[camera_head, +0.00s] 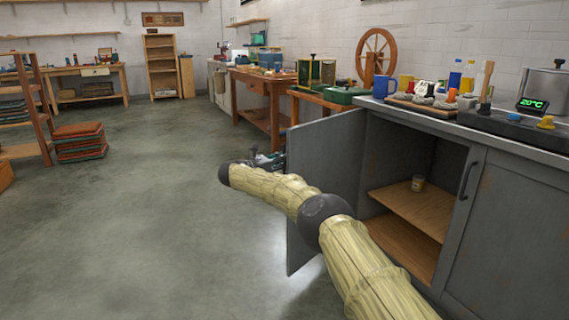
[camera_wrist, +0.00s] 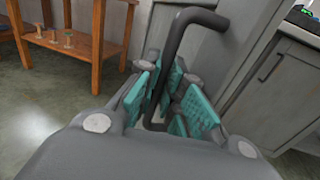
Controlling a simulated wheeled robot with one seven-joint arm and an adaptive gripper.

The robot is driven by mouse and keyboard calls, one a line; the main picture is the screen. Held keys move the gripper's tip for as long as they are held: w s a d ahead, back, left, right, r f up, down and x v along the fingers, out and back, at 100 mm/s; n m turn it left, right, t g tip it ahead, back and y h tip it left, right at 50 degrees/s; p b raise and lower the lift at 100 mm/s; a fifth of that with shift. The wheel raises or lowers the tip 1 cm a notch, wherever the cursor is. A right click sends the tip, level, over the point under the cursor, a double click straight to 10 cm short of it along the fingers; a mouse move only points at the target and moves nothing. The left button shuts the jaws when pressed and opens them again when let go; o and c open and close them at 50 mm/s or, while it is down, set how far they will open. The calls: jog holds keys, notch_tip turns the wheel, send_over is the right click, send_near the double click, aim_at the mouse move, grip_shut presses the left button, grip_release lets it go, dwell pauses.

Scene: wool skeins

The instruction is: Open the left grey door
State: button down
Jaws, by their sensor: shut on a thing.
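The left grey door (camera_head: 318,158) stands swung open, well out from the grey cabinet, in the head view. Its opening shows wooden shelves inside. My gripper (camera_head: 266,160) is at the far edge of that door, largely hidden behind my arm. In the wrist view, my gripper (camera_wrist: 172,100) has its teal pads on both sides of the door's dark bar handle (camera_wrist: 182,45) and is shut on it. The grey door face (camera_wrist: 208,50) shows behind the handle.
The right grey door (camera_head: 513,225) is closed, with a dark handle (camera_head: 467,181). The counter above holds a blue mug (camera_head: 383,87) and other items. A wooden bench (camera_head: 262,98) stands beyond.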

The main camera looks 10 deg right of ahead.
jog(key=shift+w+r, duration=0.1)
jog(key=shift+w, duration=0.35)
jog(key=shift+a, duration=0.1)
jog(key=c, duration=1.5)
grip_release()
jog(key=shift+a, duration=0.15)
jog(key=shift+a, duration=0.1)
jog(key=v, duration=1.2)
